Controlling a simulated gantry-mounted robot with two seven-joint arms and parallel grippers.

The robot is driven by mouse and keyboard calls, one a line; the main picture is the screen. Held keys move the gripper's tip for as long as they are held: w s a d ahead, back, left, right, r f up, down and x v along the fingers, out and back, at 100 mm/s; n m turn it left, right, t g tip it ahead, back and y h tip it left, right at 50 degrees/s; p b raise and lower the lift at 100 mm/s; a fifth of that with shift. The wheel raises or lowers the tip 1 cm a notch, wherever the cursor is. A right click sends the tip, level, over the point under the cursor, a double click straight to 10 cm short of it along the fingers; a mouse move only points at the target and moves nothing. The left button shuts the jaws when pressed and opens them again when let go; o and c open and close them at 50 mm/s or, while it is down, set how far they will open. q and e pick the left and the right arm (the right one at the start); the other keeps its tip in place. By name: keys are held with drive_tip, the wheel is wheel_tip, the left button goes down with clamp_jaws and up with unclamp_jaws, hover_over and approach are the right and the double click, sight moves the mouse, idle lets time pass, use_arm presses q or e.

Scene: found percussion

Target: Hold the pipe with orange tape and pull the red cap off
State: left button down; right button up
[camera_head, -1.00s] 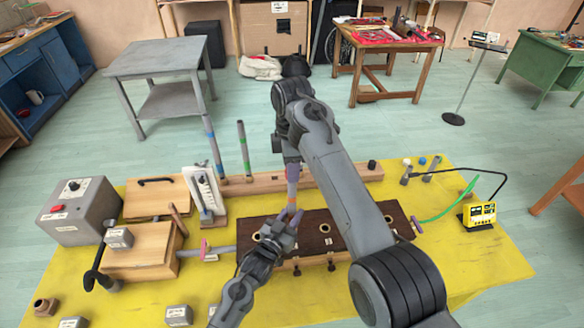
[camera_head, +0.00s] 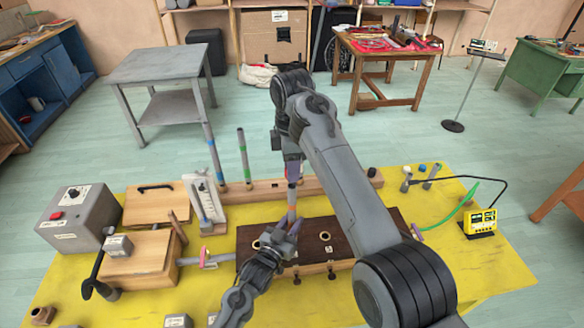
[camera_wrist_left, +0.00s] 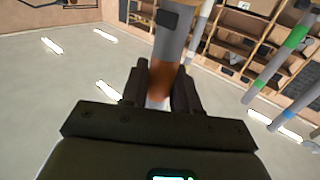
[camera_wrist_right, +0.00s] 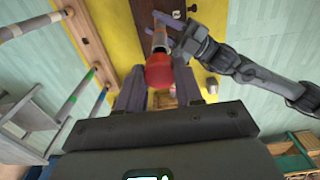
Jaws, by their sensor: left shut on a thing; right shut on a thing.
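The grey pipe with orange tape (camera_head: 291,197) stands nearly upright above the dark wooden block, between my two grippers. My left gripper (camera_head: 287,226) is shut on its lower part. In the left wrist view the orange-taped part (camera_wrist_left: 160,76) sits between the fingers. My right gripper (camera_head: 291,155) is above it, at the pipe's upper end. In the right wrist view the red cap (camera_wrist_right: 159,72) sits between its fingers, with the pipe extending beyond it. In the head view my right gripper mostly hides the cap. I cannot tell whether cap and pipe have separated.
The dark block (camera_head: 393,216) with round holes lies below the grippers. Behind it a long wooden rail (camera_head: 258,192) holds upright pipes, including one with green tape (camera_head: 243,157). A grey box (camera_head: 75,215) stands at left and a yellow meter (camera_head: 480,221) at right.

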use_arm(q)
drive_tip(key=c, duration=0.8)
unclamp_jaws()
drive_tip(key=shift+o, duration=0.2)
drive_tip(key=shift+s, duration=0.1)
drive_tip(key=v, duration=1.2)
drive_tip(key=shift+f, duration=0.1)
drive_tip(key=x, duration=1.2)
drive_tip(key=shift+w, duration=0.2)
use_arm(e)
drive_tip(key=shift+f, duration=0.5)
use_arm(q)
drive_tip(key=shift+s, duration=0.1)
use_arm(e)
drive_tip(key=shift+f, duration=0.65)
